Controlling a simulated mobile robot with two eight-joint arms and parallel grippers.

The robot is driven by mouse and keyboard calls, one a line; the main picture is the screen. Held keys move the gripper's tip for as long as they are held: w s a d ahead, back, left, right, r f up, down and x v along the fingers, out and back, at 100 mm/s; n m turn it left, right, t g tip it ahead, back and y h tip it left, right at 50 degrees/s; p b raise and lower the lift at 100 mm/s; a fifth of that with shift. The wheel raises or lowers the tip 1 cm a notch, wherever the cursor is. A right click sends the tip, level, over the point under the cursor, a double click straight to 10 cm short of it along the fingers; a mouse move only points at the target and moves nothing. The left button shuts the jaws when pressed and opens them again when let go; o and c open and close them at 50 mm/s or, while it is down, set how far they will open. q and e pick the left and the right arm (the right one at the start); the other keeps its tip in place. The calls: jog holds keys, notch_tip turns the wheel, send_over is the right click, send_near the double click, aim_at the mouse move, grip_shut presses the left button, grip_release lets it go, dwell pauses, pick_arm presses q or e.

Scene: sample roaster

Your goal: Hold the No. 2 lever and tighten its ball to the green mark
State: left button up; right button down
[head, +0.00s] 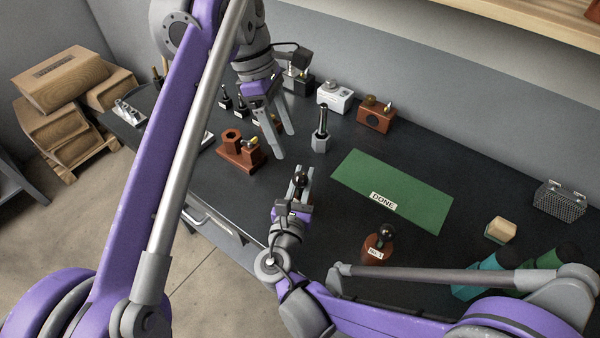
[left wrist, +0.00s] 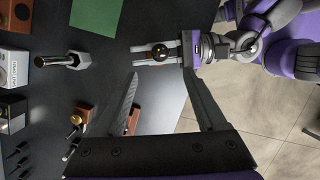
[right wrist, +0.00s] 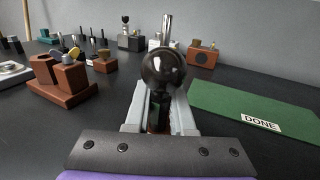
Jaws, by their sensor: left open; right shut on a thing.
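My right gripper (head: 302,178) is shut on a lever with a glossy black ball (head: 300,181) at its top. In the right wrist view the black ball (right wrist: 165,72) stands above the jaws, with a dark stem and a bit of brown below it. The ball also shows in the left wrist view (left wrist: 160,52). My left gripper (head: 283,145) is open and empty, above the table beyond the held lever. Its spread fingers (left wrist: 160,75) show the ball beyond their tips.
A steel hex-based post (head: 320,141) stands beyond the held lever. A brown block fixture (head: 240,155) sits to the left. A green DONE mat (head: 400,185) lies right, with a brown-based ball lever (head: 378,247) in front. Small blocks (head: 375,115) line the back wall.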

aim_at(300, 173)
pick_arm(q)
jog(key=d+f+n, duration=0.1)
jog(key=f+n, duration=0.2)
jog(key=n, duration=0.1)
jog(key=s+d+f+n+y, duration=0.1)
jog(key=f+n, duration=0.3)
jog(key=d+f+n, duration=0.1)
jog(key=f+n, duration=0.2)
jog(key=n, duration=0.1)
jog(key=shift+s+d+f+y, duration=0.1)
jog(key=shift+s+f+y, duration=0.05)
jog(key=shift+s+y, duration=0.15)
jog(key=shift+c, duration=0.2)
grip_shut()
dwell(0.4)
